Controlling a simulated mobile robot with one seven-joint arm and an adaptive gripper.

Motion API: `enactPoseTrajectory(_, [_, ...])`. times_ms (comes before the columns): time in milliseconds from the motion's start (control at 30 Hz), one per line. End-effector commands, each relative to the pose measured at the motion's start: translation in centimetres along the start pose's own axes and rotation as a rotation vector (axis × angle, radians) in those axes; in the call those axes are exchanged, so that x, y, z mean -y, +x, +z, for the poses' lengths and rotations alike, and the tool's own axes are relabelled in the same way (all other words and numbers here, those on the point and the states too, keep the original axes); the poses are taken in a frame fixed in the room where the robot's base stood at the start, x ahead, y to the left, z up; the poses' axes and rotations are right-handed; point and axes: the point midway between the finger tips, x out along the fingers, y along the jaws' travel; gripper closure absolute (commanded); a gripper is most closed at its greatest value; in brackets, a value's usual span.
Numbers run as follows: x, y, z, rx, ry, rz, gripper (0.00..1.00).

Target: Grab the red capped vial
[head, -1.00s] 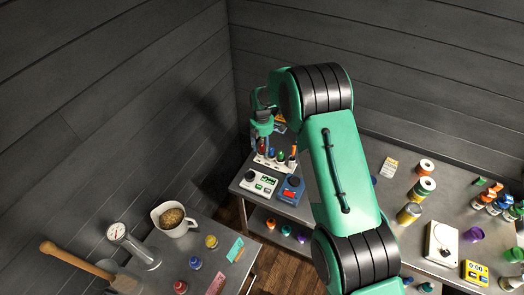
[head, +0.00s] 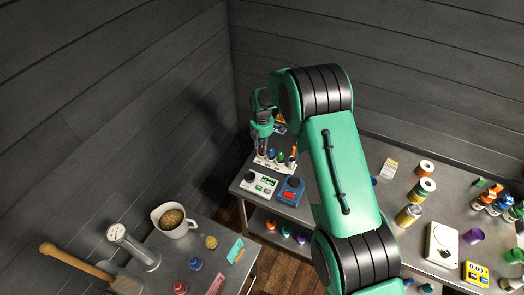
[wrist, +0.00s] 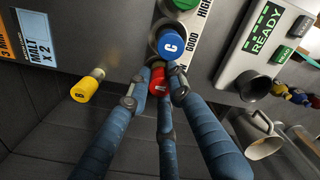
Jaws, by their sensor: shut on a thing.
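The red capped vial (wrist: 157,77) sits between the fingers of my gripper (wrist: 155,88) in the wrist view, its cap partly covered by them. My gripper is shut on it. In the head view my gripper (head: 262,143) is at the left end of the white rack (head: 275,166), where I cannot make out the red cap. A blue capped vial marked C (wrist: 170,44) stands close by, with a green capped one (wrist: 184,4) beyond it. I cannot tell whether the red vial is clear of the rack.
A panel reading READY (wrist: 264,40) and a blue device (head: 291,191) lie in front of the rack. Walls close in behind and left. A lower table (head: 213,275) holds a grain jug (head: 173,218).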

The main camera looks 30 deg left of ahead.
Motion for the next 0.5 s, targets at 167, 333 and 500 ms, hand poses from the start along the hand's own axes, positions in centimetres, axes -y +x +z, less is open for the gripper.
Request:
enactPoseTrajectory(167, [0.0,-0.2,0.0,0.0,0.0,0.001,1.0])
enactPoseTrajectory(333, [-0.1,-0.8,0.0,0.0,0.0,0.001,1.0])
enactPoseTrajectory(500, [-0.1,-2.2,0.0,0.001,0.0,0.002,1.0])
